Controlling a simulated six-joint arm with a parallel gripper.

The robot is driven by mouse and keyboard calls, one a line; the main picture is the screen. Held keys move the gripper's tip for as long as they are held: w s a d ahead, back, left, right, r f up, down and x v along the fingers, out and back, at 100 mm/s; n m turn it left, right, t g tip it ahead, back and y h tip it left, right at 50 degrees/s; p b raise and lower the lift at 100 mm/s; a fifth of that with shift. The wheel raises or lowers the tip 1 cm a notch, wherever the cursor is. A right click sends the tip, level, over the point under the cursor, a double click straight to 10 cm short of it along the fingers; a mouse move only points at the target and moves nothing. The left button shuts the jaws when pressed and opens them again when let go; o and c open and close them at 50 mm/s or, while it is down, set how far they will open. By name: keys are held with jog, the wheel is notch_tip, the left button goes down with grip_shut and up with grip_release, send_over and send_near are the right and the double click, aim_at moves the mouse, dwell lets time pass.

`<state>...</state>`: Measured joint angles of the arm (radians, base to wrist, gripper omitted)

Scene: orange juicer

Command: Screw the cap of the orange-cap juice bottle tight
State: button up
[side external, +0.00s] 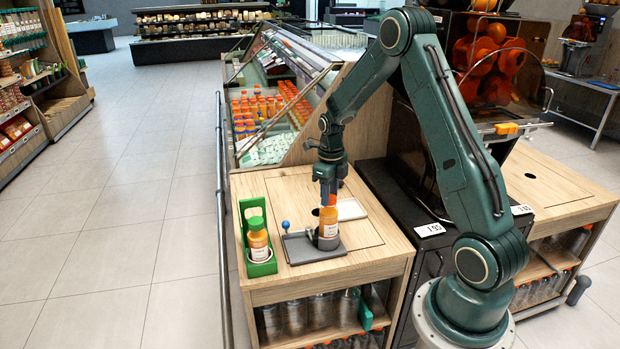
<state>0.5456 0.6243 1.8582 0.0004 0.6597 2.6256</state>
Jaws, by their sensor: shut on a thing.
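The orange-cap juice bottle (329,225) stands upright in a grey holder (301,248) on the wooden counter. It is filled with orange juice and has a pale label. My gripper (328,200) points straight down over the bottle and is shut on its orange cap. The cap is mostly hidden between the fingers, so I cannot tell how far it sits on the thread.
A green rack (262,268) with another juice bottle (258,240) stands at the left. A small blue-ball lever (286,226) rises beside the holder. A white tray (350,209) lies behind right. The black juicer cabinet (385,190) borders the counter's right side.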

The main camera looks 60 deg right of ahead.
jog(key=shift+m, duration=2.1)
jog(key=o, duration=1.5)
jog(key=shift+r, duration=0.1)
jog(key=shift+r, duration=1.7)
jog(key=shift+n, duration=0.4)
jog(key=n, duration=0.2)
jog(key=shift+n, duration=1.2)
jog(key=shift+n, duration=0.3)
